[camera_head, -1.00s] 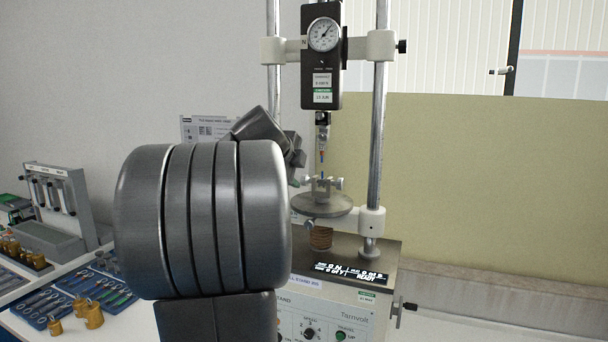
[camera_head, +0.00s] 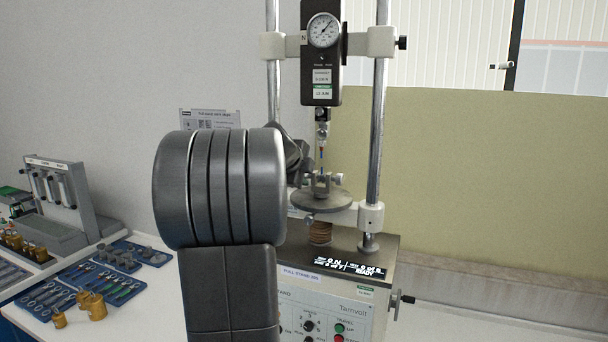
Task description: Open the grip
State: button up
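The pull test stand (camera_head: 372,140) stands upright with a dial force gauge (camera_head: 322,60) on its crossbar. A small metal grip (camera_head: 323,183) with side screws sits on the round plate (camera_head: 322,200) below the gauge. A thin piece with red and blue marks hangs from the gauge down to the grip; I cannot tell whether the grip's jaws are open or closed. My gripper (camera_head: 302,160) is just left of the grip, mostly hidden behind my large dark arm link. Its fingers are not clear, and I cannot tell whether it touches the grip.
The stand's base carries a lit display (camera_head: 349,266) and a control panel (camera_head: 325,318) with knobs and buttons. On the left bench are blue trays (camera_head: 85,290) of tools, brass weights (camera_head: 91,305) and a grey rack (camera_head: 62,205). A crank (camera_head: 402,300) sticks out at the right.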

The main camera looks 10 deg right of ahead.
jog(key=shift+f+t+b, duration=0.3)
jog(key=shift+f+b, duration=0.05)
jog(key=shift+b, duration=1.45)
jog(key=t+h+b, duration=0.1)
jog(key=b, duration=0.7)
jog(key=t+h+b, duration=0.1)
jog(key=t+b, duration=0.1)
jog(key=b, duration=0.7)
jog(key=shift+s+a+f+b, duration=0.1)
jog(key=shift+f+b, duration=0.15)
jog(key=shift+b, duration=0.05)
jog(key=b, duration=0.2)
jog(key=shift+r+h+b, duration=0.15)
jog(key=shift+h+b, duration=0.15)
jog(key=shift+h, duration=0.1)
jog(key=shift+r, duration=0.1)
jog(key=o, duration=1)
jog(key=shift+s, duration=0.15)
jog(key=b+v, duration=0.1)
jog(key=v, duration=0.5)
jog(key=b+v, duration=0.1)
jog(key=v, duration=0.6)
jog(key=shift+s+a+b, duration=0.15)
jog(key=shift+s+b, duration=0.15)
jog(key=shift+s, duration=0.05)
